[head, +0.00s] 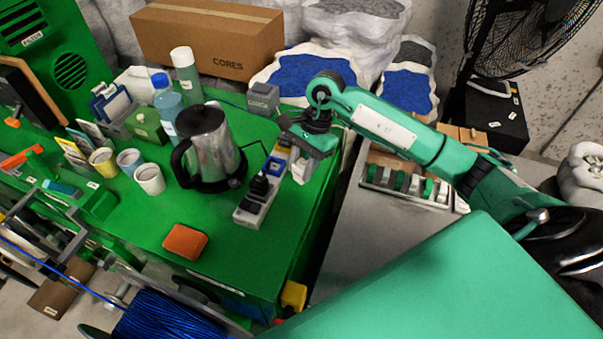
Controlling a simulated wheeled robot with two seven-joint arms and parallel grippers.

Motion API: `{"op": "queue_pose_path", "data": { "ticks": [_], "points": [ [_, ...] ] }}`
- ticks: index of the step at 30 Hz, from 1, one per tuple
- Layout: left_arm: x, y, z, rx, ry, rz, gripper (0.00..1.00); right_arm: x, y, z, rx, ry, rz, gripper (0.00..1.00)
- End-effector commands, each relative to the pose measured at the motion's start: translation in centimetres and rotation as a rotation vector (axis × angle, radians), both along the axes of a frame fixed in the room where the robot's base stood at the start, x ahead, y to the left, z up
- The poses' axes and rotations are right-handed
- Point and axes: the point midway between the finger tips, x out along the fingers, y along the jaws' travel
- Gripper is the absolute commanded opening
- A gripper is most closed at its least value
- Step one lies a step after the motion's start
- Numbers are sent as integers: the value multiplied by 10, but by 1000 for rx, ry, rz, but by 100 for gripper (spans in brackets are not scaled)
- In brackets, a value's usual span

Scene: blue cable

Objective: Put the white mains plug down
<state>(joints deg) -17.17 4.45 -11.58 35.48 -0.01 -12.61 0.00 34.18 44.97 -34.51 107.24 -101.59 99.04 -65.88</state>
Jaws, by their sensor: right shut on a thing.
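My right gripper (308,148) is above the right side of the green table (230,262), just right of the power strip (246,213). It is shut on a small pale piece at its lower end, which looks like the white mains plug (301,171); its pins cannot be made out. The strip holds a black plug (260,185), and a blue-and-yellow item shows farther up it. Whether the white plug touches the table or the strip is not clear. My left gripper is not in view.
A steel kettle (209,145) stands left of the strip. A grey box (263,97) is behind it, and an orange sponge (185,241) lies in front. Cups (150,180) and bottles (186,75) are farther left. Clear green tabletop lies around the sponge.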

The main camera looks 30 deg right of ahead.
Motion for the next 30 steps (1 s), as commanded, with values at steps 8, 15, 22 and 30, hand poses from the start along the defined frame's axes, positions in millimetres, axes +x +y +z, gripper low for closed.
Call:
{"op": "queue_pose_path", "data": {
  "ticks": [8,15,22,30],
  "points": [
    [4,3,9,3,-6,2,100,-1,1,-21,1,3,0,0],
    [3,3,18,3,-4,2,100,0,0,-50,1,2,-1,0],
    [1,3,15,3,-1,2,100,0,0,-51,0,0,0,0],
    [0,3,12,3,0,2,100,0,0,-53,0,0,0,54]
  ]
}}
